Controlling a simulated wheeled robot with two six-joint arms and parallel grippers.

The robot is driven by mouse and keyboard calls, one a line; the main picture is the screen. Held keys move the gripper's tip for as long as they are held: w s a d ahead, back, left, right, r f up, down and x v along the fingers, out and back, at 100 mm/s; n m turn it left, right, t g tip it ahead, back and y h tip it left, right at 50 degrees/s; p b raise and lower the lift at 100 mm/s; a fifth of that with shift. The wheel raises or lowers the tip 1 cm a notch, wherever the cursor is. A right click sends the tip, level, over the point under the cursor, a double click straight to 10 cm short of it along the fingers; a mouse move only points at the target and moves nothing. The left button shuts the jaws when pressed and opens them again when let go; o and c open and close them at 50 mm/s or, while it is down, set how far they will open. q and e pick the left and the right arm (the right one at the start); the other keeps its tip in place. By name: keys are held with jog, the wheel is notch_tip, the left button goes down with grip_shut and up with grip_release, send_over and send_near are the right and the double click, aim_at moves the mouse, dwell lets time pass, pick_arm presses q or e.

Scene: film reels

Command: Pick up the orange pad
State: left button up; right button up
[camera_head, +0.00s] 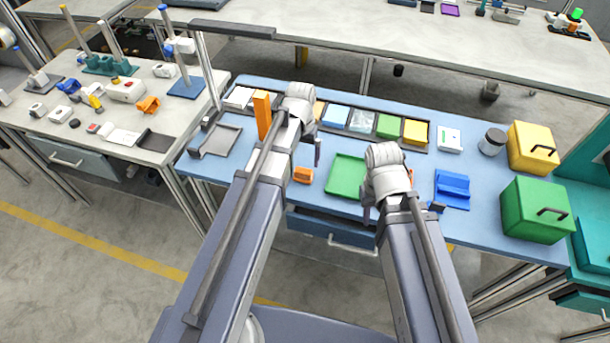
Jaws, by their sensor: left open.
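A row of coloured pads sits in a dark tray (434,151) along the back of the blue table. An orange-yellow pad (318,110) shows in that row, mostly hidden behind my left gripper (300,122). An upright orange slab (262,116) stands just left of that gripper; I cannot tell whether they touch. Which of the two is the orange pad is unclear. My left gripper is open, above the row, its fingertips largely hidden by its own arm. My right gripper (390,195) is over the front of the table by a green tray; its jaw opening is unclear.
A small orange part (303,175) and the green tray (345,178) lie in front. A blue holder (452,187), a jar (492,142), a yellow box (532,148) and a green box (536,209) fill the right.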

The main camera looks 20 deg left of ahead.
aim_at(303, 170)
pick_arm(q)
jog(key=shift+f+b, duration=0.4)
jog(key=shift+f, duration=0.35)
jog(key=f+b, duration=0.5)
jog(key=shift+s+d+f, duration=0.15)
jog(key=shift+d, duration=0.15)
jog(key=c, duration=1.3)
